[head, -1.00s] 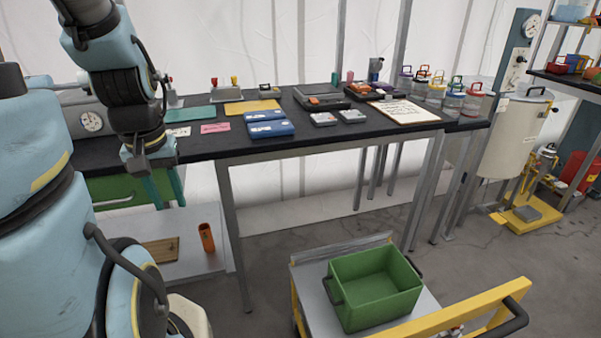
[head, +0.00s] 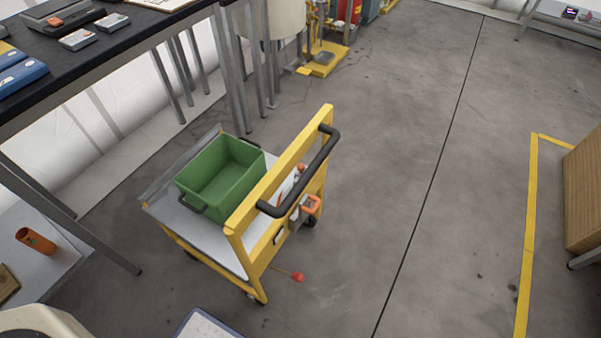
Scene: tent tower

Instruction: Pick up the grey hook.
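I cannot clearly make out the grey hook. A small grey piece (head: 296,220) sits on the outer side of the yellow cart's handle end, beside an orange loop (head: 311,204). It is too small to tell whether it is the hook. The yellow cart (head: 238,246) stands on the floor in the middle of the head view, with a black handle bar. My gripper is not in view.
A green bin (head: 222,180) stands on the cart's top. A red-tipped rod (head: 297,277) sticks out low from the cart. The black-topped bench (head: 110,55) is at upper left. An orange cup (head: 36,241) is on its lower shelf. Grey floor (head: 400,130) is open to the right.

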